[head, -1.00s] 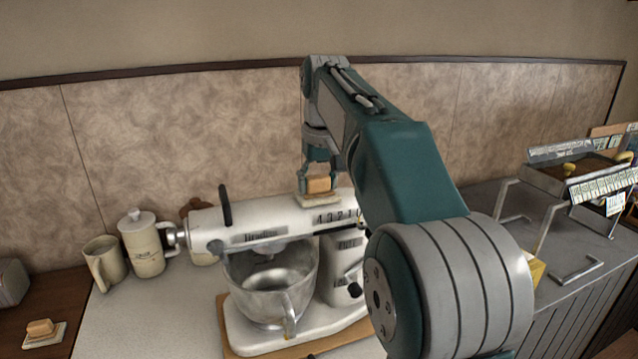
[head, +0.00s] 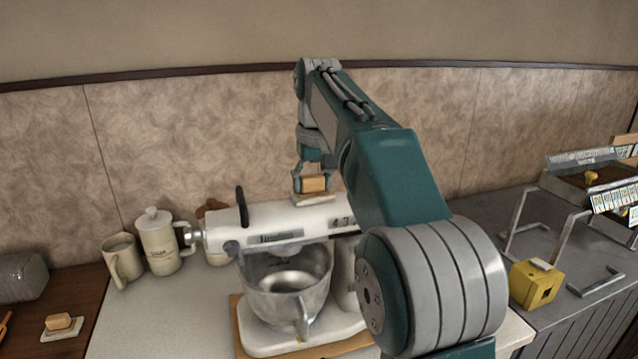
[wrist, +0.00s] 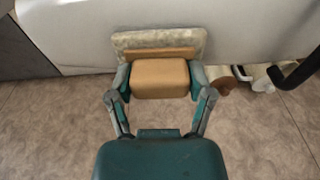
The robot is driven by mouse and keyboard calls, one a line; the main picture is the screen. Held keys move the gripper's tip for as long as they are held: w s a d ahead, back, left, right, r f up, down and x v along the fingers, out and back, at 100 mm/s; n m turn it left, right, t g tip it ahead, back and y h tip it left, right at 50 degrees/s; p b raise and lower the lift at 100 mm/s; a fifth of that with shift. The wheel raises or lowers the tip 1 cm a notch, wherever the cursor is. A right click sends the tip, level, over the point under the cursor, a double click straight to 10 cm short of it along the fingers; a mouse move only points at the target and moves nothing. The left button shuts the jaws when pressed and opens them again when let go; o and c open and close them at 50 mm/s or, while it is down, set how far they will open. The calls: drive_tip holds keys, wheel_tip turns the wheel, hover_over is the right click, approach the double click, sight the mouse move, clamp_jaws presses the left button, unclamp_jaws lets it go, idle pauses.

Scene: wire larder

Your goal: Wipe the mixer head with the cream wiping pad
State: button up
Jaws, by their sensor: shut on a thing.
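The white mixer head (head: 290,222) lies level above a steel bowl (head: 288,282). My gripper (head: 313,184) is shut on the tan block handle of the cream wiping pad (head: 314,200). The pad lies flat at the top of the mixer head, near its middle; whether it touches cannot be told for sure. In the wrist view my gripper (wrist: 160,80) has a finger on each side of the tan block, and the cream pad (wrist: 158,40) shows beyond it against the white mixer head (wrist: 250,30). My arm hides the mixer's right end.
A second pad with a tan block (head: 62,325) lies on the brown board at left. A cream mug (head: 123,260) and canister (head: 159,242) stand left of the mixer. A yellow box (head: 535,283) and metal rack stand at right. A black lever (head: 242,206) rises from the mixer head.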

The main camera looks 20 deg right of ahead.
drive_tip(key=shift+w+a+f, duration=0.1)
drive_tip(key=shift+w+a, duration=0.1)
drive_tip(key=shift+a, duration=0.05)
drive_tip(key=shift+d, duration=0.1)
drive_tip(key=shift+d, duration=1.45)
drive_tip(key=shift+d, duration=0.2)
drive_tip(key=shift+d, duration=0.3)
drive_tip(key=shift+a, duration=0.1)
drive_tip(key=shift+a, duration=1.4)
